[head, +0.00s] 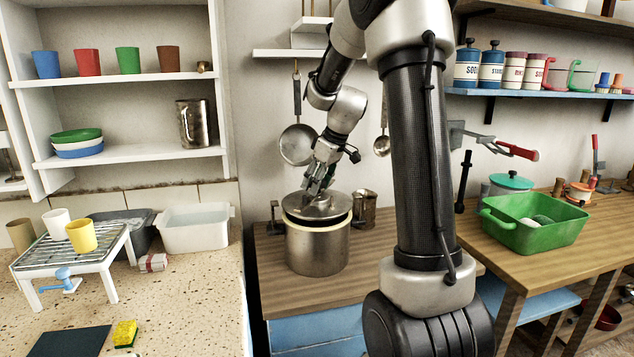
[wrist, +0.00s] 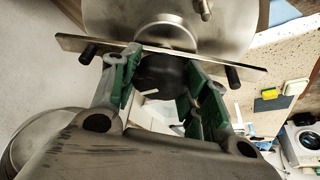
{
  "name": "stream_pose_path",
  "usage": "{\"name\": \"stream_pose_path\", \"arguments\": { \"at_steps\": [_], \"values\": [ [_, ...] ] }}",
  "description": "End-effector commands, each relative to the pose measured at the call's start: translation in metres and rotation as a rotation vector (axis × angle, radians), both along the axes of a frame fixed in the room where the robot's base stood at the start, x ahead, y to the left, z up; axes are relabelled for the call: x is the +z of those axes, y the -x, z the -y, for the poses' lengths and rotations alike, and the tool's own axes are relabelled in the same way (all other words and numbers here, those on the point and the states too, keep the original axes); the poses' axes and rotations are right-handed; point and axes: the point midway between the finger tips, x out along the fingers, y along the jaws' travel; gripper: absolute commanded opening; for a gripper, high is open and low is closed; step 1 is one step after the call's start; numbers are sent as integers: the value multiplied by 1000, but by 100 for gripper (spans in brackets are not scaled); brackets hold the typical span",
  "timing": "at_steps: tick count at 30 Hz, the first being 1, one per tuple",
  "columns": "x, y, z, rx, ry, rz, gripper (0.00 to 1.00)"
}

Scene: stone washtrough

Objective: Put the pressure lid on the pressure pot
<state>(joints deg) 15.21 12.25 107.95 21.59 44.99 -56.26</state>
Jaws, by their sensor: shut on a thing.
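The pressure pot (head: 317,250) is a tall steel pot standing on the wooden counter, with a pale band around its top. The pressure lid (head: 308,208) is a grey metal disc over the pot's mouth, roughly centred; whether it rests on the rim or hovers just above is unclear. My gripper (head: 319,184) comes down from above and is shut on the lid's dark knob. In the wrist view, the green-padded fingers of my gripper (wrist: 162,82) hold that knob, with the lid (wrist: 225,25) and its flat crossbar beyond. The pot's inside is hidden.
A metal mug (head: 366,208) stands close to the pot's right. A pan (head: 297,145) hangs on the wall behind. A green basin (head: 535,225) is on the right-hand counter. A white tub (head: 195,230) and a wire rack (head: 70,250) stand on the left.

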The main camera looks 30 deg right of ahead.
Motion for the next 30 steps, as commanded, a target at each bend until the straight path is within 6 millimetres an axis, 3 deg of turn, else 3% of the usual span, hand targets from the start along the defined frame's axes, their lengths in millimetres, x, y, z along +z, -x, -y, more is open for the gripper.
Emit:
{"name": "stream_pose_path", "arguments": {
  "at_steps": [16, 30],
  "values": [
    [-1, 0, 0, 0, 0, 1, 0],
    [-13, 0, 0, -1, -1, 1, 0]
  ]
}}
